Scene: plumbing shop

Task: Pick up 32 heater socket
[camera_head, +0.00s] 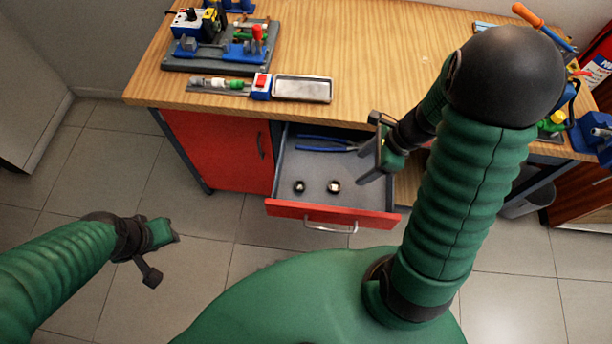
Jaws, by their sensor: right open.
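Two small dark round sockets lie in the open drawer (315,168), one on the left (299,187) and one on the right (334,187). I cannot tell by sight which one is the 32 heater socket. My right gripper (372,160) is open and empty at the drawer's right side, above and to the right of both sockets. My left gripper (165,252) is low at the left, over the floor and well away from the drawer; its jaw state is unclear.
Blue-handled pliers (325,144) lie at the back of the drawer. The wooden bench top (390,60) holds a machine (215,45) on a grey base, a small tray (302,89) and a row of fittings (217,83). The red drawer front (285,209) juts out. Floor at left is clear.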

